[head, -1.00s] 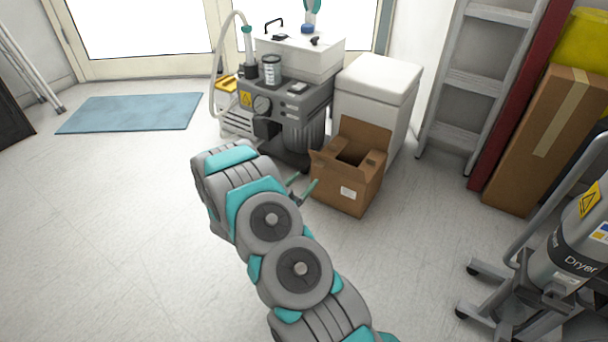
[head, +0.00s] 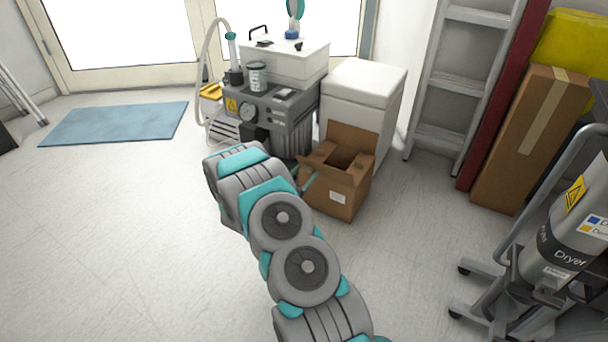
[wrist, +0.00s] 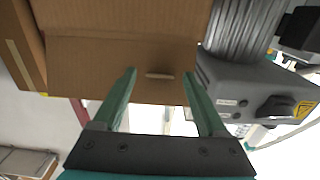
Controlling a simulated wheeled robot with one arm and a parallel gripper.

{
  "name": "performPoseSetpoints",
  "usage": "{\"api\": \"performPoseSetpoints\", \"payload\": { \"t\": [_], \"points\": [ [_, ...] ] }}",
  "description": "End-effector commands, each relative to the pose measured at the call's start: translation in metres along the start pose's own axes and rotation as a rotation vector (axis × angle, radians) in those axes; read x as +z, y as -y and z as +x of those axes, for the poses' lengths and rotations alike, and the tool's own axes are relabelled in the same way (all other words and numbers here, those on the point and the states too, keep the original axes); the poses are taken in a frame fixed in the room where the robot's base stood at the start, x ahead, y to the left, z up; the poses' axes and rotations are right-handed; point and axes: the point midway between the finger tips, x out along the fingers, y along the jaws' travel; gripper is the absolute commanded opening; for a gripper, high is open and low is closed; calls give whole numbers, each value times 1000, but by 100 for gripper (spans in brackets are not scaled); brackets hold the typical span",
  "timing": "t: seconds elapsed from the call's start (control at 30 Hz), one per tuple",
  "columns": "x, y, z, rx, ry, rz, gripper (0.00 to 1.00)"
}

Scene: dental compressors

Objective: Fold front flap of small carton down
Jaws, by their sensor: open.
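The small brown carton (head: 335,195) stands on the floor with its top open and a white label on one side. Its tall back flap (head: 352,140) stands up, and a flap on its left side (head: 318,162) leans outward. In the wrist view, a brown carton panel (wrist: 100,60) with a crease and a small slot fills the upper middle. My gripper (wrist: 160,82) is open and empty, its two teal fingers spread before that panel; I cannot tell whether they touch it. In the head view, my arm hides most of the gripper beside the carton's left side.
The grey compressor (head: 270,118) stands behind and left of the carton, and a white box (head: 365,95) stands close behind it. A ladder (head: 455,85), a tall carton (head: 520,150) and the dryer (head: 560,235) are at right. The floor in front is clear.

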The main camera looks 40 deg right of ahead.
Motion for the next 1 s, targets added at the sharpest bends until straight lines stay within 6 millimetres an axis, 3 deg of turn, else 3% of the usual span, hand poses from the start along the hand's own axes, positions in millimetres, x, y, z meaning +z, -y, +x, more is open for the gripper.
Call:
{"api": "performPoseSetpoints", "payload": {
  "t": [0.13,0.8,1.0],
  "points": [
    [0,0,0,0,0,0,75],
    [0,0,0,-1,1,0,0],
    [0,0,-1,-1,1,0,0]
  ]
}}
